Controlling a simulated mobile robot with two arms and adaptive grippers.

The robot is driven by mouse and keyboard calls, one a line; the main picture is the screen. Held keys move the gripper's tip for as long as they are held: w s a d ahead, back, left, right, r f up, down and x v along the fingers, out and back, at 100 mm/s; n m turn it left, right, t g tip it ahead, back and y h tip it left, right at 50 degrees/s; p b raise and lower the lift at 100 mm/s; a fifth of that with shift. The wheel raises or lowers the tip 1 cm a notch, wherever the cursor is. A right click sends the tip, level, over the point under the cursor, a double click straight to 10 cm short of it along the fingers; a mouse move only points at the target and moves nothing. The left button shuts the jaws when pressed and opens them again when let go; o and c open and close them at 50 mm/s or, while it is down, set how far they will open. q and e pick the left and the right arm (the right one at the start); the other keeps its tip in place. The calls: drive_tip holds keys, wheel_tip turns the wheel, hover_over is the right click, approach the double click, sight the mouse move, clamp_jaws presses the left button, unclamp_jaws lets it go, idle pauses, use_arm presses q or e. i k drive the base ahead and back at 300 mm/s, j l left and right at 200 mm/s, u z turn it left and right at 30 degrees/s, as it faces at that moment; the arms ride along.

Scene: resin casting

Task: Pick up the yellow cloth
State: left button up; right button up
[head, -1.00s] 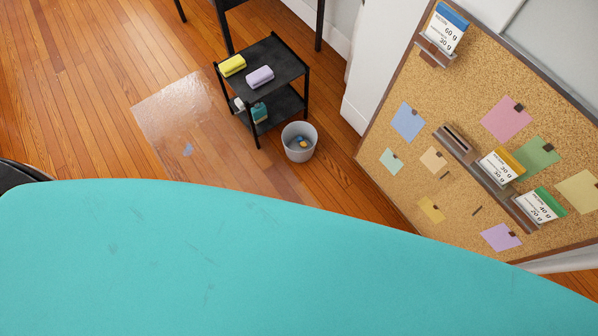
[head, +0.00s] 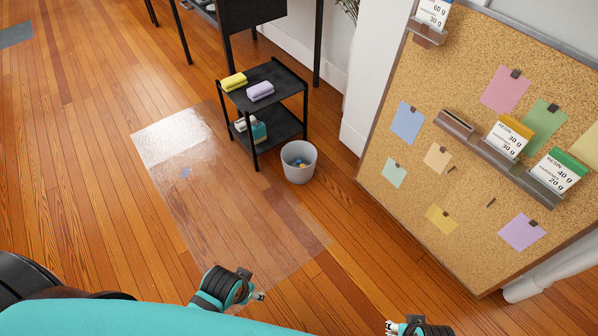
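The folded yellow cloth (head: 234,82) lies on the top shelf of a small black rack (head: 277,75), at its left side. A folded lilac cloth (head: 260,91) lies beside it on the same shelf. My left gripper (head: 260,296) shows at the bottom middle of the head view, well short of the rack. My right gripper (head: 390,326) is only partly in view at the bottom edge. Both are far from the yellow cloth. Their fingers are too small and cut off to tell whether they are open or shut.
A grey bin (head: 299,161) with small items inside stands right of the rack. A clear sheet (head: 235,215) lies on the wooden floor before it. A corkboard (head: 450,130) with notes and cards stands at right. Bottles (head: 258,130) sit on the lower shelf.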

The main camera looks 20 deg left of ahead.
sight(233, 83)
drive_tip(key=u, duration=1)
